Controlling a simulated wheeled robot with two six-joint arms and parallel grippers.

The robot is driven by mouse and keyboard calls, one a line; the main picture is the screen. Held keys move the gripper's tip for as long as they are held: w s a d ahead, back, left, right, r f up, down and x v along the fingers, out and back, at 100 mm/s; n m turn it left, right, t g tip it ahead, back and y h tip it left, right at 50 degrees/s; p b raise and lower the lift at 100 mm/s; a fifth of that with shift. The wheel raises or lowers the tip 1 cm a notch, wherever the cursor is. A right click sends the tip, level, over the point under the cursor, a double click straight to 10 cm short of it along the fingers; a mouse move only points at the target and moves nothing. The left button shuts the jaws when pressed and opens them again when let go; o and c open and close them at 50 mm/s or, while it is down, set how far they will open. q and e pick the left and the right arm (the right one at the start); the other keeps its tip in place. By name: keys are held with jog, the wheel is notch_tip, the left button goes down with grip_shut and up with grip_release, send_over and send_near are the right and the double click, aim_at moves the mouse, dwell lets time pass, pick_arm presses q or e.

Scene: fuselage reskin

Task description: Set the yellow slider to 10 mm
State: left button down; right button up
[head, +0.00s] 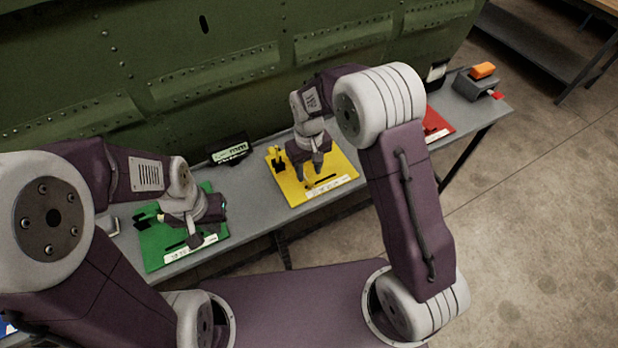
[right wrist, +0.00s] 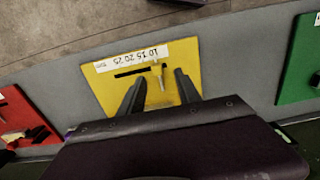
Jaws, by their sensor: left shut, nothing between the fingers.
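The yellow board (head: 338,165) lies on the grey bench in the head view. It also fills the middle of the right wrist view (right wrist: 185,60), with a white number strip (right wrist: 146,53) along one edge and a dark slot (right wrist: 128,72). A pale slider piece (right wrist: 161,74) stands near the slot's right end in that view. My right gripper (right wrist: 158,93) is above the board with its fingers apart, one on each side of the slider piece; contact cannot be told. My left gripper (head: 208,222) is shut and empty over the green board (head: 158,253).
A small display (head: 229,150) stands behind, between the green and yellow boards. A red board (head: 437,124) lies to the right. A grey block with an orange top (head: 483,71) stands at the bench's right end. The green riveted fuselage panel (head: 150,60) rises behind.

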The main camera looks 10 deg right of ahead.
aim_at(310, 181)
notch_tip(310, 181, up, 4)
jog(key=shift+s+f, duration=0.1)
dwell(0.4)
jog(key=s+d+r+m, duration=0.2)
jog(key=s+d+r, duration=0.1)
jog(key=d+r, duration=0.3)
jog(key=s+d+f+m, duration=0.1)
jog(key=s+d+f, duration=0.1)
jog(key=s, duration=0.4)
jog(key=s+d+f+m+t, duration=0.1)
jog(key=s+d+f, duration=0.2)
jog(key=s, duration=0.3)
jog(key=shift+s+f, duration=0.3)
